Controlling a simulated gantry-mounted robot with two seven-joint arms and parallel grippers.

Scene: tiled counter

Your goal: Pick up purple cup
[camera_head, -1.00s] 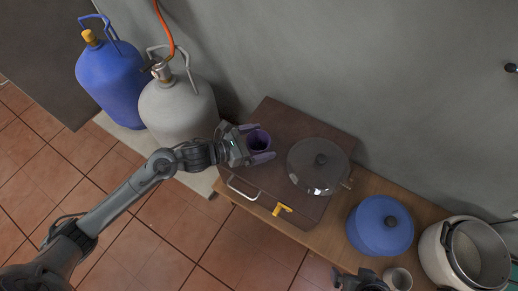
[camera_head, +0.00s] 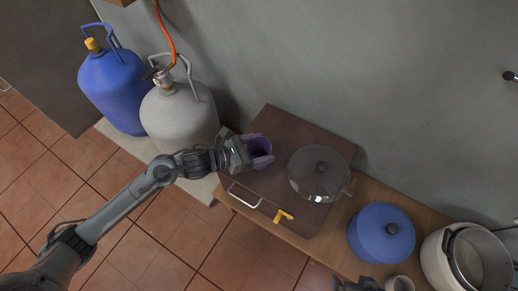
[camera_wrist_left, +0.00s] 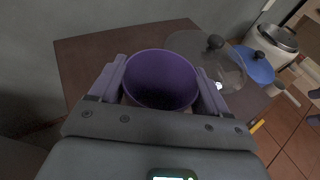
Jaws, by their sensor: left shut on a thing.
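The purple cup (camera_head: 258,147) is upright at the left part of the brown box-like top. It also shows in the left wrist view (camera_wrist_left: 160,76), its open mouth toward the camera and its inside dark. My left gripper (camera_head: 262,148) is shut on the cup, with one finger on either side of it. The fingers touch the cup's sides in the left wrist view (camera_wrist_left: 161,84). I cannot tell whether the cup's base is clear of the surface. My right gripper (camera_head: 360,286) shows only in part at the bottom edge, and its fingers are not clear.
A glass lid (camera_head: 318,172) lies right of the cup on the brown box (camera_head: 280,122). A blue pot (camera_head: 380,234), a white cup (camera_head: 400,284) and a large pot (camera_head: 432,262) stand farther right. Grey (camera_head: 180,118) and blue (camera_head: 112,88) gas bottles stand at the left.

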